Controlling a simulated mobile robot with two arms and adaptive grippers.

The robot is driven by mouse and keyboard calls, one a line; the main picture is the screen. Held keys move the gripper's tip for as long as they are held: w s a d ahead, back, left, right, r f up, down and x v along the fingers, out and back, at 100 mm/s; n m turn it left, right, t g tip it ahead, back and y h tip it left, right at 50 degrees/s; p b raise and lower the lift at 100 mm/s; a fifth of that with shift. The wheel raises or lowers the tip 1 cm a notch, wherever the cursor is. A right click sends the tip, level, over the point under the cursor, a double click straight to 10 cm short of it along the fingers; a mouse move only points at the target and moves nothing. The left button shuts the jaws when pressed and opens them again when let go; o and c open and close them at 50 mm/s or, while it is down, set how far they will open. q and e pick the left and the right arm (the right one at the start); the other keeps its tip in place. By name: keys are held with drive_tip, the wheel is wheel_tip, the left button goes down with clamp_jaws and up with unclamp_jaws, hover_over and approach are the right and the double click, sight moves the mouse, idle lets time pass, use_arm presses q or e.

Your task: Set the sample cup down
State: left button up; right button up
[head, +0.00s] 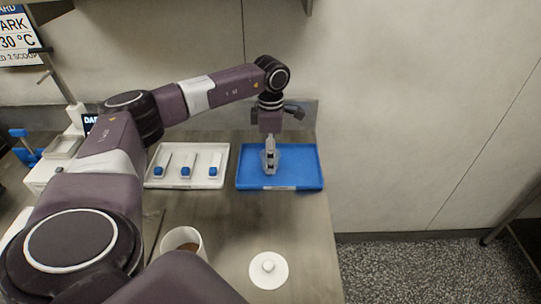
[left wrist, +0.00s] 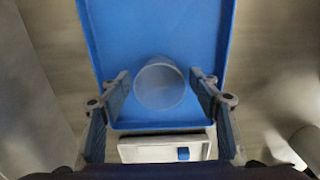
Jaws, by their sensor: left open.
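The sample cup (left wrist: 160,86) is a clear, round cup seen from above in the left wrist view. It appears to stand upright on the blue tray (left wrist: 205,25). My left gripper (left wrist: 161,95) is open, with one finger on each side of the cup and a small gap showing at both sides. In the head view the left gripper (head: 270,157) points down over the blue tray (head: 308,180) and mostly hides the cup. My right gripper is in neither view.
A white tray (head: 222,155) with three blue-ended tools lies left of the blue tray. In front are a white tub (head: 197,248) with brown contents and a round white lid (head: 269,281). The table ends just right of the blue tray; a wall stands behind.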

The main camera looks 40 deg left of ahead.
use_arm(q)
wheel_tip(320, 180, up, 12)
drive_tip(key=b, duration=0.2)
drive_tip(key=shift+r, duration=0.1)
idle(0.5)
